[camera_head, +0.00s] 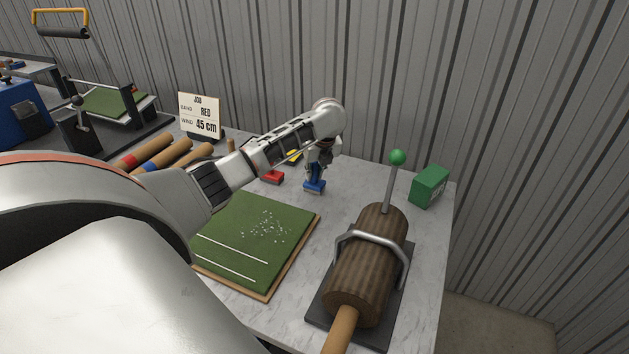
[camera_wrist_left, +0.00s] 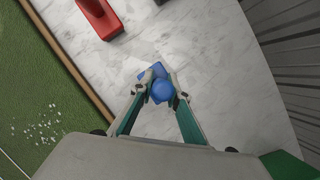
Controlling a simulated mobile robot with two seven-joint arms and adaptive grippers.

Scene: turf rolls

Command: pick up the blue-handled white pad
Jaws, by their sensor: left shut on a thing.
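The blue-handled pad (camera_head: 314,186) is at the back of the marble table, right of the turf piece. My left gripper (camera_head: 319,172) points down over it and is shut on its blue handle. In the left wrist view, the two fingertips (camera_wrist_left: 160,88) press on either side of the round blue handle top (camera_wrist_left: 162,91), with part of the blue base (camera_wrist_left: 152,72) beyond. The pad's white underside is barely visible. I cannot tell whether the pad touches the table or is slightly above it. My right gripper is not in view.
A turf piece (camera_head: 247,240) with white crumbs lies on a board in front. A brown roll (camera_head: 369,254) under a metal hoop and a green box (camera_head: 429,187) stand right. A job sign (camera_head: 200,117) stands behind.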

